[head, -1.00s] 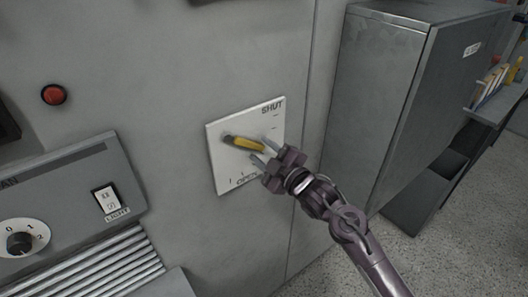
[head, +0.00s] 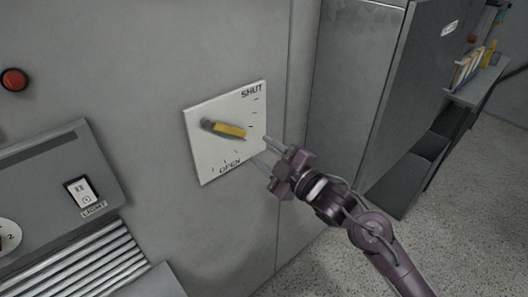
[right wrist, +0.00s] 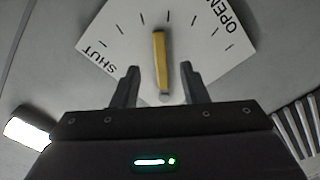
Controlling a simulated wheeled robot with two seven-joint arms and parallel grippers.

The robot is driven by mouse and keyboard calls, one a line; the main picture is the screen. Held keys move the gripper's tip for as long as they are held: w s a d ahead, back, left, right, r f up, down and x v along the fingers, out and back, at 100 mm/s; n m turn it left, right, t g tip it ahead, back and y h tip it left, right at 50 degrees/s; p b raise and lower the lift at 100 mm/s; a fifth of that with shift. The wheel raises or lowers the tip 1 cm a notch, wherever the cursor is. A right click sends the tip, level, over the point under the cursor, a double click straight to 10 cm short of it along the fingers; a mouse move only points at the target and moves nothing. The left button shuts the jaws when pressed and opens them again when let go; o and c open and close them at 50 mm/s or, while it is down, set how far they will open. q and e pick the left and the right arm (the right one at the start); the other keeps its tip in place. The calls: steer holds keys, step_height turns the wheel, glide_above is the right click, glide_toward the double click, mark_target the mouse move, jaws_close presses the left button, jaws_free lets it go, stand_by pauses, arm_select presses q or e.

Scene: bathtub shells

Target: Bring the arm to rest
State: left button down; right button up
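My right gripper (head: 266,152) is in front of the grey wall, just right of the white dial plate marked SHUT and OPEN (head: 202,162). Its two fingers are spread with nothing between them. A yellow lever (head: 229,131) on the plate points right, between the two words. In the right wrist view the yellow lever (right wrist: 160,60) appears beyond the gap between the open fingers (right wrist: 157,86), with clear space to either side. My left gripper is in neither view.
A red button (head: 14,80) and a panel with a LIGHT switch (head: 80,192) are on the wall at left. Metal slats (head: 85,262) lie below. A grey cabinet (head: 352,95) stands at right, with a shelf of books (head: 468,68) beyond. Speckled floor shows at lower right.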

steer(key=w+d+f+m+g+h, duration=0.1)
steer(key=d+f+m+h, duration=0.15)
steer(key=f, duration=0.85)
steer(key=w+d+f+m+g+h, duration=0.1)
steer(key=d+f+m+h, duration=0.2)
steer(key=f, duration=0.8)
steer(key=s+d+f+m+g+h, duration=0.1)
steer(key=s+d+f+m, duration=0.15)
steer(key=f, duration=0.45)
steer(key=s+d+f+m+g+h, duration=0.1)
steer(key=s+d+f, duration=0.25)
steer(key=f, duration=0.45)
steer(key=s+d+f+m+g+h, duration=0.1)
steer(key=s+d+f+g, duration=0.1)
steer(key=s+f, duration=0.35)
steer(key=s+d+f+m+g, duration=0.3)
steer(key=s+f, duration=1)
steer(key=f, duration=0.2)
steer(key=s+f+m+g+h, duration=0.1)
steer(key=s+f, duration=0.3)
steer(key=s, duration=0.8)
steer(key=s+d+f+m+g+h, duration=0.1)
steer(key=s+f+g, duration=0.2)
steer(key=s, duration=0.9)
steer(key=shift+f+g, duration=0.3)
steer(key=shift+f, duration=0.6)
